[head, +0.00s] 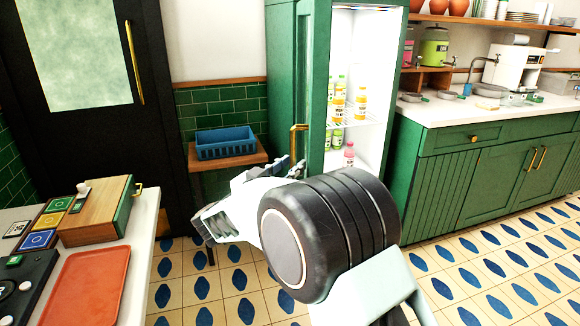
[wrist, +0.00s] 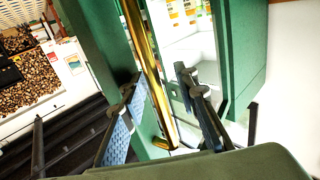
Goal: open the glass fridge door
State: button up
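The fridge (head: 281,70) is a tall green cabinet in the middle of the head view, with a lit white interior. The glass door's green frame (head: 313,85) carries a brass handle (head: 294,146) on its left side. My gripper (head: 291,168) is at the handle's height, partly hidden behind my arm. In the wrist view, the handle (wrist: 147,65) runs upright, slightly tilted, between the two fingers of my gripper (wrist: 160,78). The fingers are apart, with visible gaps on both sides of the handle. Bottles (head: 338,103) stand inside the fridge.
A small wooden table (head: 227,161) with a blue crate (head: 225,143) stands left of the fridge. A white counter (head: 139,260) with an orange tray (head: 88,287) is at lower left. Green cabinets (head: 490,178) stand right of the fridge. Tiled floor (head: 480,265) is clear at lower right.

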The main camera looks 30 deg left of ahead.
jog(key=s, duration=1.2)
jog(key=shift+a, duration=0.35)
